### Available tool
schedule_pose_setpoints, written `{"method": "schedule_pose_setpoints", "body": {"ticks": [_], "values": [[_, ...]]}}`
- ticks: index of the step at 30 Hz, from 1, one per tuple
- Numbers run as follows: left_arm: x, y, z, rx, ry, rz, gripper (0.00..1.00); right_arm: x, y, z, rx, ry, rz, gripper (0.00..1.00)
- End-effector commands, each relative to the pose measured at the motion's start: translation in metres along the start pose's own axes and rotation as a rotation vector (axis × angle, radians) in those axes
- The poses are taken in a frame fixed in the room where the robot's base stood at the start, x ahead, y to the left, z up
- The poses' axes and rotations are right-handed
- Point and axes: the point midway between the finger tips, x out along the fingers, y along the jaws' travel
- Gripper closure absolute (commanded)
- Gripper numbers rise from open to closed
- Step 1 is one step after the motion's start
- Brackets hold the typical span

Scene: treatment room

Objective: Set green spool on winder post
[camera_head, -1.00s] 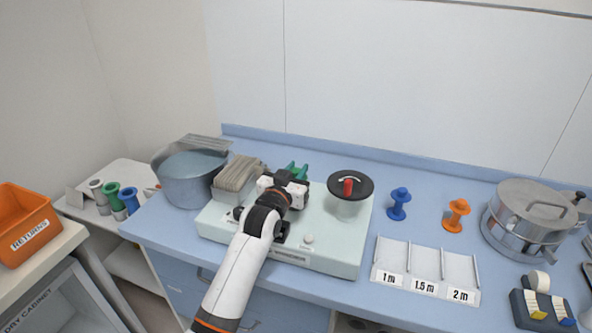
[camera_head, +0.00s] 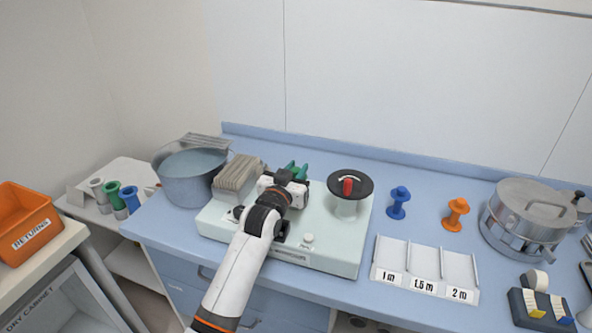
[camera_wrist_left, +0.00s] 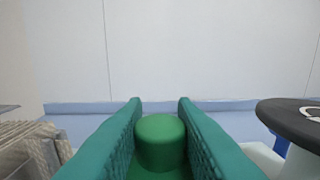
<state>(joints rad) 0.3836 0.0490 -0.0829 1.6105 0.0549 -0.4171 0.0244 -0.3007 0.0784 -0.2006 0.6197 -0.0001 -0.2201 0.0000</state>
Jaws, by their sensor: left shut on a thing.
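My left gripper (camera_head: 296,171) is over the back of the pale green winder base (camera_head: 330,259), left of its black disc with a red knob (camera_head: 363,182). In the left wrist view, its teal fingers are shut on the green spool (camera_wrist_left: 160,142), whose rounded top shows between them. The spool looks upright. In the head view my wrist and fingers hide most of the spool. The winder post cannot be made out in either view, so I cannot tell whether the spool touches it. My right gripper is not in view.
A blue spool (camera_head: 398,204) and an orange spool (camera_head: 456,215) stand right of the winder. A tray with length labels (camera_head: 425,262) lies in front of them. A grey tub (camera_head: 185,183) and a stack of brown-grey packs (camera_head: 236,176) crowd the left. A steel pot (camera_head: 523,214) stands far right.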

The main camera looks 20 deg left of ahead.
Motion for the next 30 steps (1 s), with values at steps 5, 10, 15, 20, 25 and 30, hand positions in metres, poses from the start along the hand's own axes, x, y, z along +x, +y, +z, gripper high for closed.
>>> {"method": "schedule_pose_setpoints", "body": {"ticks": [5, 10, 15, 20, 25, 30], "values": [[0.000, 0.000, -0.002, 0.000, 0.000, 0.000, 0.97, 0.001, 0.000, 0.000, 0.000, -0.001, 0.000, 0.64], [0.000, 0.000, -0.005, 0.000, 0.000, 0.000, 0.97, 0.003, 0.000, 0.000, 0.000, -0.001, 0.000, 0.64], [0.000, 0.000, -0.009, 0.000, 0.000, 0.000, 0.97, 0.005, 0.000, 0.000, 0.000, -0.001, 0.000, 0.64], [0.000, 0.000, -0.010, 0.000, -0.001, 0.000, 0.68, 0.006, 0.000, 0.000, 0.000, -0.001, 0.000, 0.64], [0.000, 0.000, -0.010, 0.000, 0.000, 0.000, 0.66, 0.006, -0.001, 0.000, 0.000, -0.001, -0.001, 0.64], [-0.002, 0.000, -0.010, 0.000, 0.001, 0.000, 0.66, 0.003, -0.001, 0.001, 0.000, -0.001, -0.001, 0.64]]}}
